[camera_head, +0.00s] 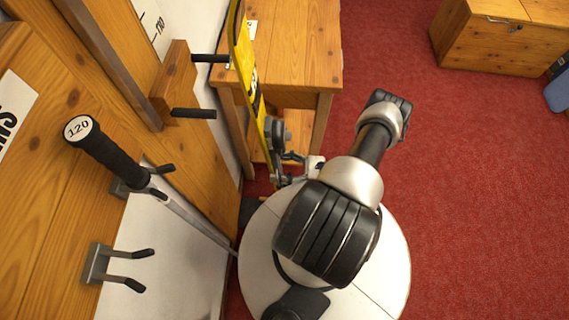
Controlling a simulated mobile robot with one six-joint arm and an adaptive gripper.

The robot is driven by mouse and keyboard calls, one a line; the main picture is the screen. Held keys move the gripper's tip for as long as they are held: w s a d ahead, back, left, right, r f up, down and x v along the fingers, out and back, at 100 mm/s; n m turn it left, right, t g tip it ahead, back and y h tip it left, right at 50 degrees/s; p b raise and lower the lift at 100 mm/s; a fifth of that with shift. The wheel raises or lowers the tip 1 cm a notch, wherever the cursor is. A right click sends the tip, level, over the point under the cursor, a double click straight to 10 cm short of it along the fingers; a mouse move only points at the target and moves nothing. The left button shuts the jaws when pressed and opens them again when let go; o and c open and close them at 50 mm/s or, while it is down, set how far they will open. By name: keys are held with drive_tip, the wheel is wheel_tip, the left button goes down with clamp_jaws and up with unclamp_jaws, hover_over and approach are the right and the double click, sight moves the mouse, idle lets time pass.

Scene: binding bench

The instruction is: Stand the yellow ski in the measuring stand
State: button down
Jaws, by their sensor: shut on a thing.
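The yellow ski (243,60), with black markings, stands roughly upright. The measuring stand shows as a wooden block (174,84) with two black pegs, beside a wall board with a scale (155,22). The ski is just right of the pegs' tips. The upper peg's tip overlaps or nearly meets the ski's edge; I cannot tell whether they touch. The ski's lower end is hidden.
A ski pole (165,190) with a black grip marked 120 leans at the left, by a metal double hook (97,264). A wooden table (295,45) stands close behind the ski. A wooden chest (490,40) is at the upper right. Red carpet (470,190) lies clear at the right.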

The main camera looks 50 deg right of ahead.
drive_tip(key=shift+p+x, duration=1.25)
drive_tip(key=shift+x, duration=3.55)
wheel_tip(320, 180, down, 7)
drive_tip(key=w+b, duration=0.1)
drive_tip(key=b, duration=0.1)
drive_tip(key=shift+a+r, duration=0.25)
drive_tip(key=shift+a, duration=0.1)
drive_tip(key=c, duration=0.9)
unclamp_jaws()
drive_tip(key=o, duration=0.5)
drive_tip(key=shift+f, duration=0.1)
drive_tip(key=shift+c, duration=0.2)
drive_tip(key=shift+o, duration=0.6)
